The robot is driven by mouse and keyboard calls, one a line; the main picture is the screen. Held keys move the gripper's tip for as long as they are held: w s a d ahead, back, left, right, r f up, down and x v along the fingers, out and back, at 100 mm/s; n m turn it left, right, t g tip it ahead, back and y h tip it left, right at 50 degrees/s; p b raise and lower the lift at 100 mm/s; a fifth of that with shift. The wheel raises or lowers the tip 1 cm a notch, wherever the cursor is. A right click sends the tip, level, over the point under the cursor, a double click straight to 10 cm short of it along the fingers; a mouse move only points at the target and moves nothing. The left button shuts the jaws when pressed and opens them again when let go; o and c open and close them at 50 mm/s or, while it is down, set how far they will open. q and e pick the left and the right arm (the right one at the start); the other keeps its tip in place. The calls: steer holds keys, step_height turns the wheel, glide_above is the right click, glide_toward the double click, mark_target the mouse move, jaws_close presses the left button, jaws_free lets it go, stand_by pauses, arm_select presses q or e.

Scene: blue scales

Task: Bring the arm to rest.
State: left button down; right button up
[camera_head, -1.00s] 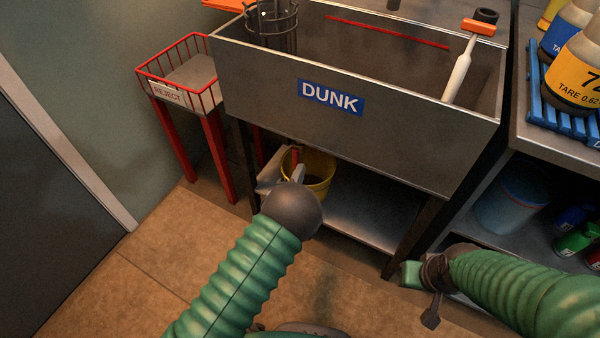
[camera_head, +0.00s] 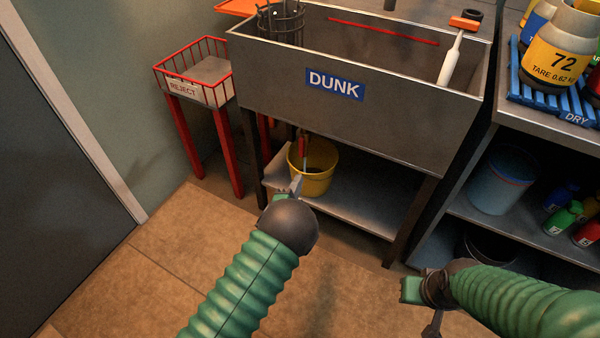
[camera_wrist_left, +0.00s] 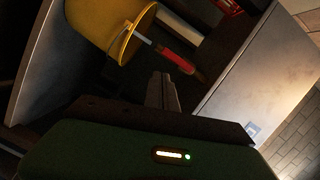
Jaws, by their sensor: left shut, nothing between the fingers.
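My left arm comes in from the lower left in the head view, green and ribbed with a dark round joint. Its gripper (camera_head: 297,185) is partly hidden behind that joint, in front of the low shelf under the sink. In the left wrist view the fingers (camera_wrist_left: 162,92) are together with nothing between them. They point toward a yellow bucket (camera_wrist_left: 105,22) and a red-handled tool (camera_wrist_left: 176,59), apart from both. My right arm comes in from the lower right.
The DUNK sink (camera_head: 400,125) stands ahead, with the yellow bucket (camera_head: 318,183) on its lower shelf (camera_head: 355,212). A red REJECT basket stand (camera_head: 205,120) is at the left. A shelf unit (camera_head: 515,218) with bottles is at the right. Tiled floor (camera_head: 150,270) is clear at lower left.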

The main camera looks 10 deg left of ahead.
arm_select(q)
steer(key=shift+a+r, duration=0.1)
steer(key=s+a+r+n+g+y, duration=0.2)
steer(key=s+a+r+n+g, duration=0.1)
steer(key=s+a+n+g, duration=0.5)
steer(key=s+r+n+g, duration=0.3)
steer(key=s+n+g, duration=0.35)
steer(key=s, duration=1.65)
steer(key=w+p+v, duration=0.2)
steer(key=p+v, duration=1)
steer(key=w+a+r+p+v, duration=0.1)
steer(key=w+p+v, duration=0.2)
steer(key=p+v, duration=0.9)
steer(key=w+a+r+p+v, duration=0.1)
steer(key=w+p+v, duration=0.2)
steer(key=p+v, duration=1)
steer(key=shift+s+d+h+p, duration=0.3)
steer(key=shift+s+d+p, duration=0.2)
steer(key=shift+p, duration=0.15)
